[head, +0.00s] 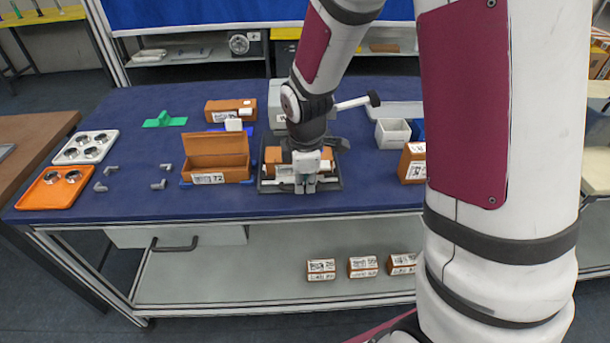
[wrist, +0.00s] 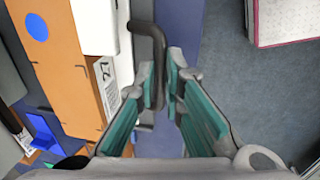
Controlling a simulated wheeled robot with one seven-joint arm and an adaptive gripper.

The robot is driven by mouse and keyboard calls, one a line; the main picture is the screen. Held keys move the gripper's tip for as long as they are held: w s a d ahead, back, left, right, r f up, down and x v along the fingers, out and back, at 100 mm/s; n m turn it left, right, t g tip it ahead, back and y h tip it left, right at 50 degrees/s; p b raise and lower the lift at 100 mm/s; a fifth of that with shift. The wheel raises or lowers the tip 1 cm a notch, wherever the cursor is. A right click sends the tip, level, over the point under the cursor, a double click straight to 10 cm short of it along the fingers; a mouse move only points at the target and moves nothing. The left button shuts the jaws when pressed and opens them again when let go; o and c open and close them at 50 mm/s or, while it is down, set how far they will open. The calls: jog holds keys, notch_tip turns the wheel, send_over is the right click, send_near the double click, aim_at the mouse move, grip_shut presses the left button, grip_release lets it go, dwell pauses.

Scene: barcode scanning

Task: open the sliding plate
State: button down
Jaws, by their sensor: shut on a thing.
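My gripper (head: 305,187) points down at the front edge of a dark fixture (head: 334,183) in the middle of the blue table. An orange box (head: 272,157) sits in this fixture, partly hidden behind my gripper. In the wrist view, my gripper (wrist: 163,78) has its green-padded fingers around the end of a black bent handle (wrist: 149,32). This handle joins a pale plate (wrist: 95,25) beside the orange box (wrist: 50,45), which carries a printed label and a blue disc. The far side of the grip is hidden.
An open orange box (head: 217,172) stands close to the left. Another orange box (head: 412,164) and a grey bin (head: 392,132) are to the right. An orange tray (head: 48,194) and a white tray (head: 86,148) lie at the far left. Small boxes (head: 321,269) sit on the shelf below.

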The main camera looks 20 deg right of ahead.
jog(key=shift+s+a, duration=0.15)
jog(key=shift+s, duration=0.25)
jog(key=c, duration=1.7)
grip_release()
jog(key=r, duration=0.4)
jog(key=s+r, duration=0.1)
jog(key=r, duration=0.3)
jog(key=s+r, duration=0.1)
jog(key=r, duration=0.2)
jog(key=shift+a+r, duration=0.35)
jog(key=shift+r, duration=0.05)
